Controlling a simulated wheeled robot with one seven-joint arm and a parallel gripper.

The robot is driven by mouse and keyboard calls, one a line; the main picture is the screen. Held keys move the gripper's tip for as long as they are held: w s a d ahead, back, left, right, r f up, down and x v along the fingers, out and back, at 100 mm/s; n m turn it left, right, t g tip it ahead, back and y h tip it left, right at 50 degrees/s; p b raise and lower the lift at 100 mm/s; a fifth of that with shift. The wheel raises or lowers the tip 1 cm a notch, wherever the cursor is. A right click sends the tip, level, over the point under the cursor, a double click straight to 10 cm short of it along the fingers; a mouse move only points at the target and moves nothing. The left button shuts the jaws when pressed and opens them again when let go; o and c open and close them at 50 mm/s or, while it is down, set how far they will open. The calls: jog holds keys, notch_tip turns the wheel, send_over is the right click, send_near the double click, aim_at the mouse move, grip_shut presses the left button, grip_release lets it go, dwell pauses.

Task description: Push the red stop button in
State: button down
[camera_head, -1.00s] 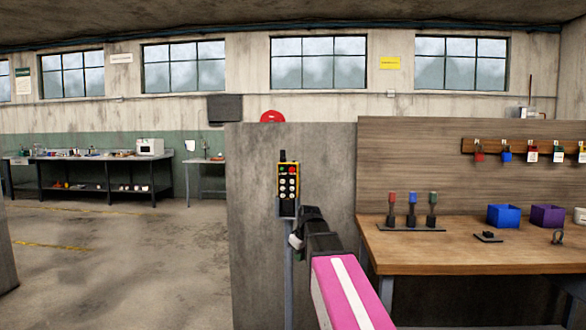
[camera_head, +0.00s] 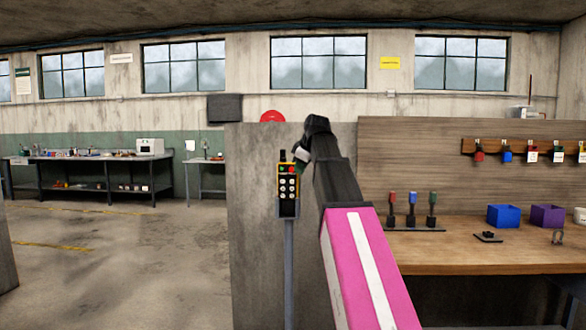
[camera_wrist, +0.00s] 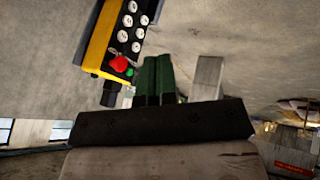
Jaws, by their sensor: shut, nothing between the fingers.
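The yellow and black control box (camera_head: 288,190) is upright on a grey post in the head view. It shows tilted at the upper left of the wrist view (camera_wrist: 103,40). Its red stop button (camera_wrist: 120,64) stands out beside a small green button and several white buttons. The red button is small in the head view (camera_head: 291,169), near the box's top right. My gripper (camera_wrist: 160,62) is shut and empty, its dark green fingers just right of the red button in the wrist view. They look apart from it; depth is hard to judge. In the head view my gripper (camera_head: 300,154) is by the box's top right corner.
A grey concrete partition (camera_head: 255,230) stands behind the box. A wooden workbench (camera_head: 470,258) to the right holds a rack of coloured handles (camera_head: 413,228), a blue bin (camera_head: 503,216) and a purple bin (camera_head: 547,215). Open floor (camera_head: 130,250) lies to the left.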

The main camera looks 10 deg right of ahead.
aim_at(293, 167)
notch_tip(293, 167, up, 8)
jog(key=s+n, duration=0.1)
jog(key=shift+f+n+t, duration=0.2)
jog(key=shift+n+t, duration=0.1)
jog(key=shift+f, duration=0.15)
jog(key=w+a+f, duration=0.1)
jog(key=w+f, duration=0.7)
jog(key=w, duration=0.1)
jog(key=shift+w+a, duration=0.1)
jog(key=shift+w, duration=0.05)
jog(key=shift+w+d, duration=0.3)
jog(key=shift+w, duration=0.6)
